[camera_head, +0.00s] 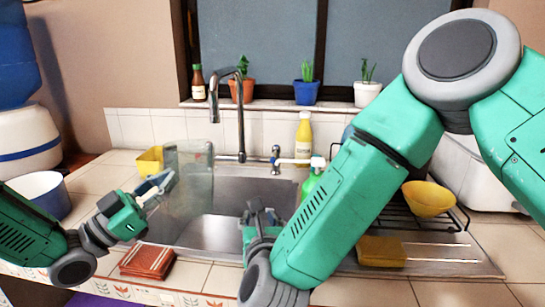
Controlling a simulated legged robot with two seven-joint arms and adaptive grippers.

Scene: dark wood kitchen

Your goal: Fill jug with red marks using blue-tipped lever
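A clear see-through jug (196,180) shows at the left side of the sink. I cannot make out red marks on it or whether its base touches the sink floor. My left gripper (164,190) is at the jug's left side, with its fingers overlapping the jug's edge. I cannot tell whether they are closed on it. A tall chrome faucet (241,115) rises behind the sink, right of the jug. A small lever (276,153) with a bluish tip stands to its right. My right gripper (262,210) points up over the sink's front, fingers apart and empty, well below the lever.
The steel sink (225,232) lies in the middle of the tiled counter. A green spray bottle (311,180) and a yellow bottle (304,135) stand right of the lever, near my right arm. A dish rack (440,222) with a yellow bowl (429,198) is right.

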